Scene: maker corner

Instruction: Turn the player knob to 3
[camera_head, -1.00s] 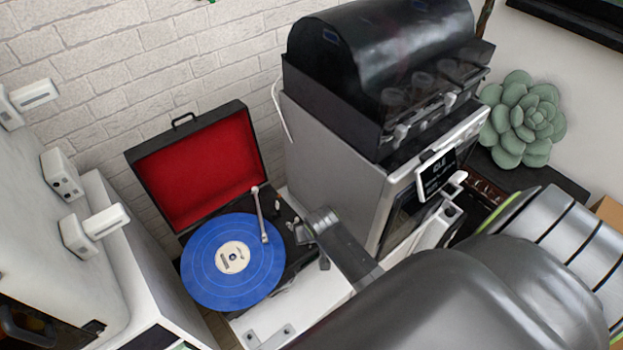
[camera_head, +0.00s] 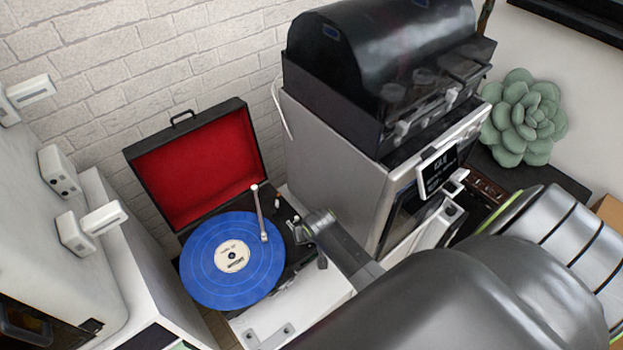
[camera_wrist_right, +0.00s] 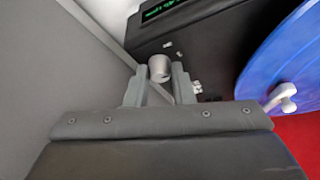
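The record player (camera_head: 287,272) is an open case with a red-lined lid (camera_head: 205,165) and a blue record (camera_head: 205,283). Its silver knob (camera_wrist_right: 160,67) shows in the right wrist view, on the dark deck near a small green-lit display (camera_wrist_right: 162,8). My right gripper (camera_head: 302,232) is at the player's right side. In the right wrist view, my right gripper (camera_wrist_right: 160,76) has one finger on each side of the knob, apparently touching it. The knob's pointer and number marks cannot be read. My left gripper is not in view.
The tonearm (camera_head: 260,215) stands close left of my right gripper. A grey machine with a black hood (camera_head: 335,150) rises just to the right. White cabinets with handles (camera_head: 105,218) stand at the left. A succulent (camera_head: 525,118) sits at the far right.

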